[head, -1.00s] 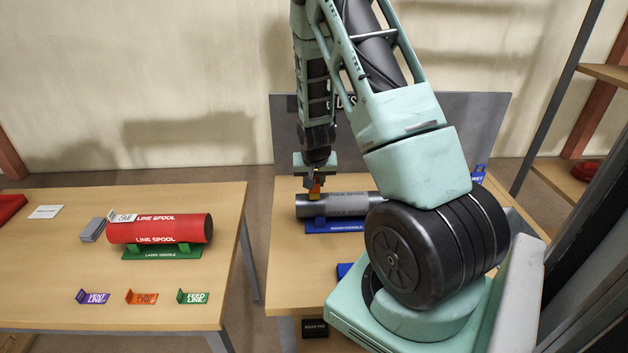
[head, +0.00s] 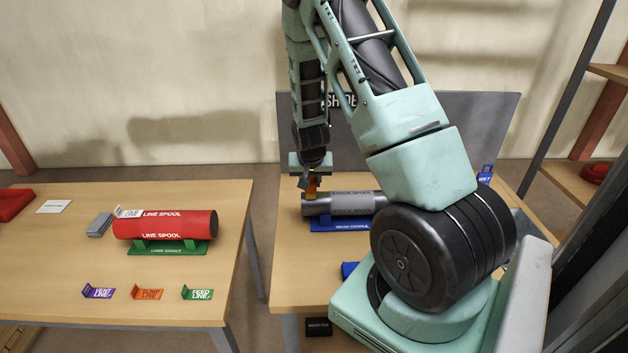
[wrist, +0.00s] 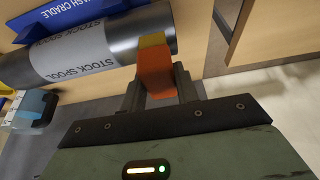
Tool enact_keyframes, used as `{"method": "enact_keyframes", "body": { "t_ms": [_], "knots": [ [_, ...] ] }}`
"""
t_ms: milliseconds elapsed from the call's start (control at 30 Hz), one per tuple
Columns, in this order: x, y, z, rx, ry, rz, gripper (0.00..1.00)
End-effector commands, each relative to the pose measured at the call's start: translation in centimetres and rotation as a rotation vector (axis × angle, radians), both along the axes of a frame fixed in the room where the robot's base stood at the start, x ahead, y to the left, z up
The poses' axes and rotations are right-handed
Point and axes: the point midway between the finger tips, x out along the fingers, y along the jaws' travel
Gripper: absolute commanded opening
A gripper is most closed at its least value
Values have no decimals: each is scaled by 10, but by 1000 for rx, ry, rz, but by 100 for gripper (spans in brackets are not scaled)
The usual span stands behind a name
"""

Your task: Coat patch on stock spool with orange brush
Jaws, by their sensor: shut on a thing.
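The stock spool (head: 352,204) is a grey cylinder with a pale label, lying on a blue wash cradle (head: 341,225). It also shows in the wrist view (wrist: 110,48). My gripper (head: 312,187) is over the spool's left end in the head view. In the wrist view my gripper (wrist: 158,92) is shut on the orange brush (wrist: 156,76), an orange block with a yellow tip. The tip overlaps the spool near its bare end; I cannot tell whether it touches. I cannot make out a patch; the brush covers part of that end.
A red line spool (head: 165,226) lies on a green cradle (head: 168,248) on the left table (head: 50,285). Purple, orange and green tags stand in front of it. A grey panel (head: 450,130) stands behind the right table. A blue sign (head: 486,174) is at its back right.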

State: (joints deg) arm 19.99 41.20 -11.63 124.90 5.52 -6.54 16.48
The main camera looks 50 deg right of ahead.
Motion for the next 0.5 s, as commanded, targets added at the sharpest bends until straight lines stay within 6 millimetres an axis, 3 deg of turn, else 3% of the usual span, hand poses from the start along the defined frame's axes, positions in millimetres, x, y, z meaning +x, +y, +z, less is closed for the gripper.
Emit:
{"method": "enact_keyframes", "body": {
  "t_ms": [500],
  "knots": [
    [-20,-18,-2,0,-1,0,0]
  ]
}}
